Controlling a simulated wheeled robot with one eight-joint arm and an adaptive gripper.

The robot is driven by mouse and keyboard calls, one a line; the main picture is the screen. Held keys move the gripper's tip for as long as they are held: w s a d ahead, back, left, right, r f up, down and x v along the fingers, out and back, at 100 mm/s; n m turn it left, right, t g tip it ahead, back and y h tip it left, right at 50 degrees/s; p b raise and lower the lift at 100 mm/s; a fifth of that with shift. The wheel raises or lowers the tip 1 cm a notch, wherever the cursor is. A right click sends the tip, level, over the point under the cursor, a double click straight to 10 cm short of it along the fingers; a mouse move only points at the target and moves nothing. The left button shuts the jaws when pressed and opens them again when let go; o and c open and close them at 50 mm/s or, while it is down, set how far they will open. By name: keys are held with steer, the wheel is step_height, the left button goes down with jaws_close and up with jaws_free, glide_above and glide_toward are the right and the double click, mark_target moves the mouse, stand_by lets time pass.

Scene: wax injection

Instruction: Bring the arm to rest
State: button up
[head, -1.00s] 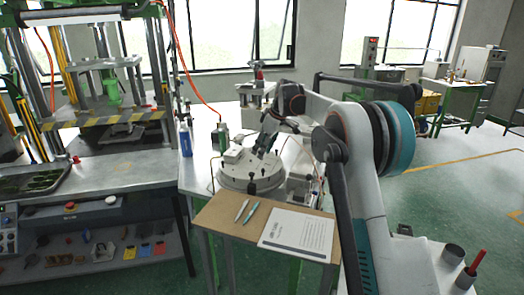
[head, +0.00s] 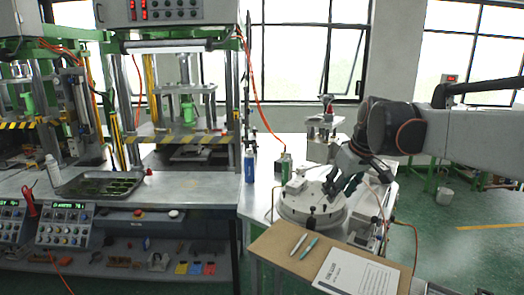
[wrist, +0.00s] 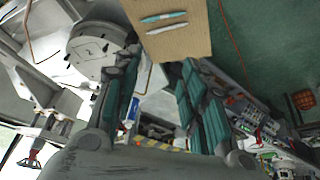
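My gripper (head: 336,182) hangs at the end of my arm, over or in front of the round white machine top (head: 312,208) in the head view; the gap between them is hard to judge. In the wrist view my gripper (wrist: 160,62) has its two dark, green-padded fingers spread apart, with nothing between them. The brown board (wrist: 178,38) with two pens lies beyond the fingertips there. My arm reaches in from the right of the head view, with its wrist joint bent downward.
The brown board (head: 270,249) carries two pens and a printed sheet (head: 355,275). A blue bottle (head: 249,166) and a green bottle (head: 286,168) stand left of the round machine. A press with a dark tray (head: 98,184) fills the left. Open green floor lies at the right.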

steer(key=s+f+m+t, duration=0.1)
steer(key=s+f, duration=0.5)
steer(key=s, duration=0.8)
steer(key=s+f+m+t+h+b, duration=0.1)
steer(key=s+f+m, duration=0.2)
steer(key=s, duration=1.2)
step_height(320, 180, down, 3)
steer(key=shift+a+f+m+h, duration=0.1)
steer(key=shift+a+m+h, duration=0.2)
steer(key=shift+a+m, duration=0.1)
steer(key=shift+c, duration=0.7)
steer(key=shift+d, duration=0.15)
